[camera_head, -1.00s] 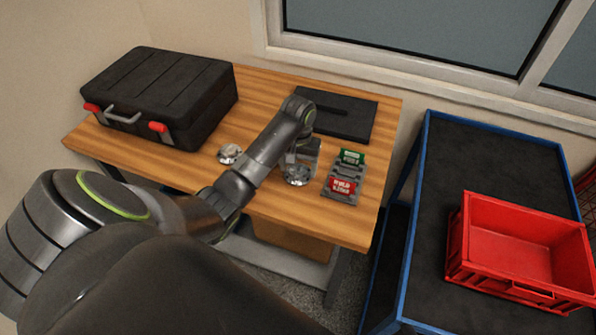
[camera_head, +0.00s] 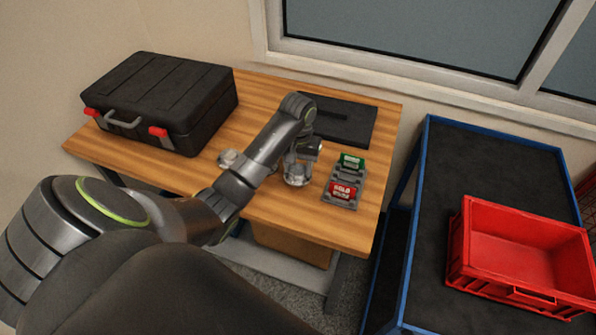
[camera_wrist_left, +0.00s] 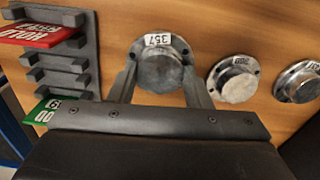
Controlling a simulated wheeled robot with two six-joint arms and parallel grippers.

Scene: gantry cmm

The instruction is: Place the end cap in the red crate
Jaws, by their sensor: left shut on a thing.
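A round metal end cap (camera_wrist_left: 160,68) with a flange and a label reading 357 sits between the fingers of my left gripper (camera_wrist_left: 160,86) in the left wrist view. The gripper is shut on it. In the head view the left gripper (camera_head: 299,160) points down over the wooden table, with the cap (camera_head: 296,180) below it. I cannot tell whether the cap is clear of the tabletop. The red crate (camera_head: 520,246) is open and looks empty, on the cart at the right. My right gripper is not in view.
Two similar metal caps (camera_wrist_left: 233,79) (camera_wrist_left: 299,82) lie beside the held one. A grey rack (camera_head: 346,177) with red and green cards stands right of the gripper. A black case (camera_head: 160,95) and a black mat (camera_head: 338,118) lie behind. A gap separates table and blue-edged cart (camera_head: 487,165).

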